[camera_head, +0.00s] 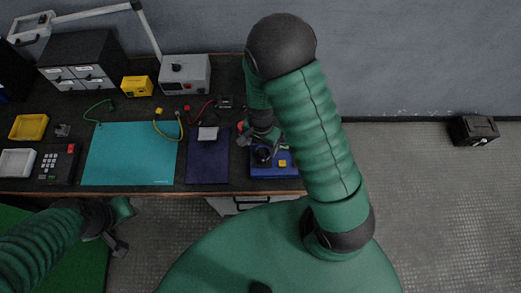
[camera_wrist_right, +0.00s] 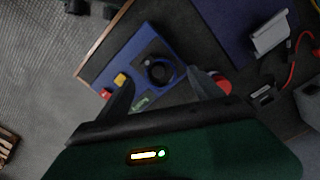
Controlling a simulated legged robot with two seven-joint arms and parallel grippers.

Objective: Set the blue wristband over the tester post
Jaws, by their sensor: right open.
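The blue tester (camera_head: 287,171) sits at the bench's right front corner, partly under my right arm. In the right wrist view the tester (camera_wrist_right: 130,55) shows a yellow button, a red button and a small display. The dark round post (camera_wrist_right: 158,71) stands on its black patch. A dark blue loop, which looks like the wristband (camera_wrist_right: 173,72), lies around the post; how low it sits is unclear. My right gripper (camera_head: 258,138) is open just above the tester, with fingers (camera_wrist_right: 162,92) apart on either side of the post. My left gripper (camera_head: 122,225) is open and empty before the bench.
A teal mat (camera_head: 130,154) and dark blue mat (camera_head: 208,168) lie left of the tester. A white block (camera_head: 208,133), cables and a red round thing (camera_wrist_right: 223,85) are nearby. A grey instrument (camera_head: 186,74) and drawer cabinet (camera_head: 80,62) stand behind.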

